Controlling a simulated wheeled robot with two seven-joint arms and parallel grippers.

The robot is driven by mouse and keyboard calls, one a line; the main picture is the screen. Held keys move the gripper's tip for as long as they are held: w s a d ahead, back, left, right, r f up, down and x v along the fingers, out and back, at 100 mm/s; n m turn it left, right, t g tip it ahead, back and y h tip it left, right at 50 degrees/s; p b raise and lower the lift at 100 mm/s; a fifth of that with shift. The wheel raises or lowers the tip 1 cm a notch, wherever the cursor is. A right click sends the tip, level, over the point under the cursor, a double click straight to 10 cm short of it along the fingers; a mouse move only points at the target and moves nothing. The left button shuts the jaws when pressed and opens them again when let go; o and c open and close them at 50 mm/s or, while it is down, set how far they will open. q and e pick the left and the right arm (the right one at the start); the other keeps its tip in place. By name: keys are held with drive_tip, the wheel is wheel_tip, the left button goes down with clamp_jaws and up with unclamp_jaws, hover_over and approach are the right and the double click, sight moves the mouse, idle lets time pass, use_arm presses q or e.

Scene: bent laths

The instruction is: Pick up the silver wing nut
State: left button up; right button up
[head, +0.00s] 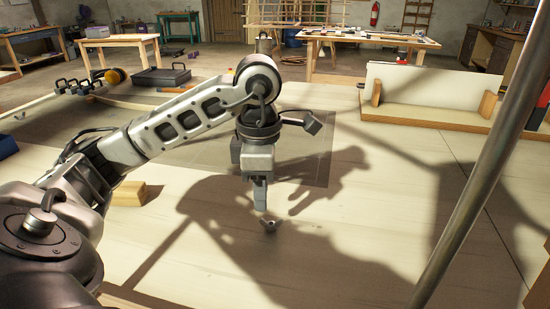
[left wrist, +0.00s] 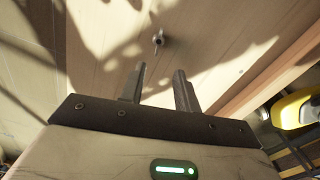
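The silver wing nut (head: 269,226) lies on the pale wooden worktop in the head view, in shadow just below the tip of my left gripper (head: 260,207). In the left wrist view the wing nut (left wrist: 158,40) shows small, beyond the fingertips and between their lines. My left gripper (left wrist: 159,70) points down over the worktop with its two fingers apart and nothing between them. A gap shows between the fingertips and the wing nut. My right gripper is in neither view.
A wooden block (head: 129,194) lies on the worktop at left. A white panel with wooden ends (head: 430,92) stands at the back right. A dark case (head: 160,76) and clamps (head: 88,83) lie at the back left. The worktop around the wing nut is clear.

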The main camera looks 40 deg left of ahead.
sight(263, 229)
use_arm(q)
drive_tip(key=shift+w+f, duration=0.1)
drive_tip(key=shift+f, duration=3.3)
clamp_jaws()
